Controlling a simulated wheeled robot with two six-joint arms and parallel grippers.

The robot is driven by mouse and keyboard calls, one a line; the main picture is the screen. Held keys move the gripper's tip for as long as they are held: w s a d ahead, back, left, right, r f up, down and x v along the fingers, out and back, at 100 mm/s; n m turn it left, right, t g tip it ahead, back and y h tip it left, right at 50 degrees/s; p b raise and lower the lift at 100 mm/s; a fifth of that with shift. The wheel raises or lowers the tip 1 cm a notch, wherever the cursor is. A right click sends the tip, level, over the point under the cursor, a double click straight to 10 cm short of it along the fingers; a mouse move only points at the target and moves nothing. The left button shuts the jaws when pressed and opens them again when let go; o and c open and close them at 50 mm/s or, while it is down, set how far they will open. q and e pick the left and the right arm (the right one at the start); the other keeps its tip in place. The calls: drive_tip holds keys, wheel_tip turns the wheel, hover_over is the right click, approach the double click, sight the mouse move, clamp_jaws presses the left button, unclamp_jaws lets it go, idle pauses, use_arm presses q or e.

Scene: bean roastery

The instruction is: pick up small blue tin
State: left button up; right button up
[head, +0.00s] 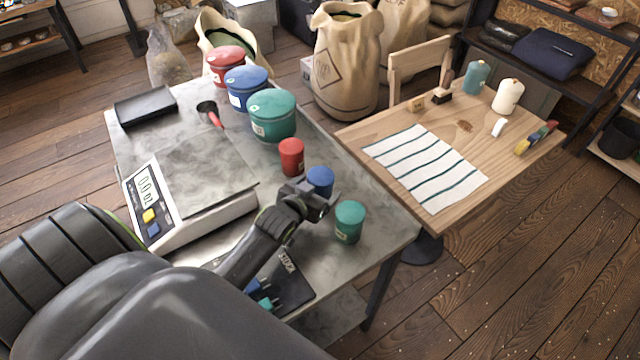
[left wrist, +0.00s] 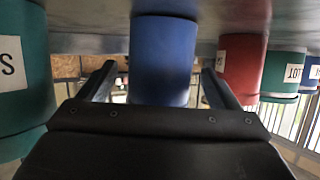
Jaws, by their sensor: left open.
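The small blue tin (head: 320,180) stands on the metal table between the small red tin (head: 291,157) and the small green tin (head: 349,222). My left gripper (head: 318,204) is right at the blue tin, on its near side, and hides its lower part in the head view. In the left wrist view the blue tin (left wrist: 163,58) is centred between the two open fingers (left wrist: 160,88), with a gap on each side. The red tin (left wrist: 243,68) is to its right and the green tin (left wrist: 22,85) to its left. My right gripper is not seen.
Large red (head: 226,66), blue (head: 246,88) and green (head: 272,116) tins stand along the table's back edge. A scale (head: 190,205) takes up the left side. A red-handled scoop (head: 209,112) lies behind it. A wooden table (head: 400,128) with a striped cloth (head: 425,168) adjoins on the right.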

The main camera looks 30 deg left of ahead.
use_arm(q)
drive_tip(key=shift+x, duration=0.9)
drive_tip(key=c, duration=1.2)
